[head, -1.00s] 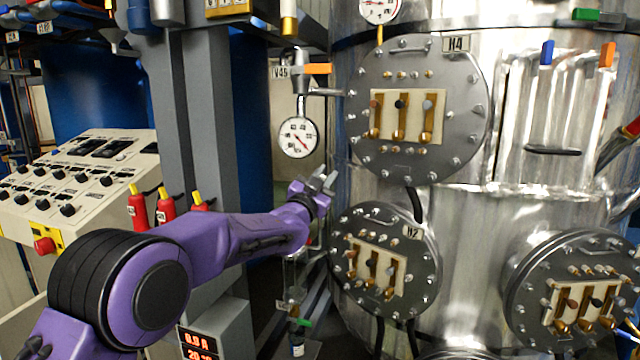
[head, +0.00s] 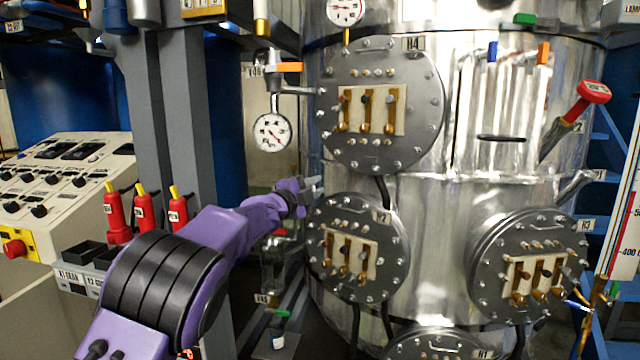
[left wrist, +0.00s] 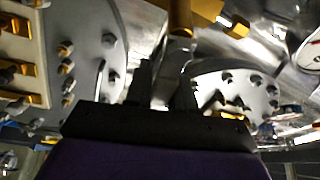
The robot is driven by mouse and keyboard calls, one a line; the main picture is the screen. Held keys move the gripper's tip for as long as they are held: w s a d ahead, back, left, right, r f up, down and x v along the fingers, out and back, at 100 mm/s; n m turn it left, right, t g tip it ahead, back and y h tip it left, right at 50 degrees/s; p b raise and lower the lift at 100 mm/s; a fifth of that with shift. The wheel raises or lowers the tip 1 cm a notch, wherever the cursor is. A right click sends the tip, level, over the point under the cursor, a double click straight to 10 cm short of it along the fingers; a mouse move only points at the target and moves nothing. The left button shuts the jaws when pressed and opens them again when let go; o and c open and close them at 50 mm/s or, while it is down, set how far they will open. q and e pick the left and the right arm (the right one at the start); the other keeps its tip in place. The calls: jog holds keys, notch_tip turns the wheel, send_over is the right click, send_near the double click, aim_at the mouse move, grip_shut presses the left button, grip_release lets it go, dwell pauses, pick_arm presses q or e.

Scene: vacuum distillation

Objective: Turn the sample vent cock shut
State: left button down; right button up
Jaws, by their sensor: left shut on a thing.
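My left gripper (head: 312,187) is beside the left edge of the steel column, just above the round H2 flange. Below the gripper, a red handle (head: 280,232) and glassware (head: 274,265) show beside the column, with a green handle (head: 280,313) lower down. My right gripper is not in view.
The steel column (head: 440,190) carries the bolted H4 flange (head: 427,120) and H2 flange (head: 392,225). A dial gauge (head: 271,132) and an orange lever (head: 288,67) are above the gripper. A grey post (head: 165,110) and control desk (head: 60,180) stand left.

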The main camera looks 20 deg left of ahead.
pick_arm(q)
jog(key=shift+d+f+m+g, duration=0.15)
jog(key=shift+f+m+g, duration=0.55)
jog(key=shift+m, duration=0.8)
jog(key=shift+f, duration=0.2)
jog(key=c, duration=1)
grip_release()
jog(key=shift+c, duration=0.2)
jog(key=b+v, duration=0.4)
jog(key=v, duration=0.6)
jog(key=shift+s+b, duration=0.2)
jog(key=shift+b, duration=0.1)
jog(key=shift+f, duration=0.1)
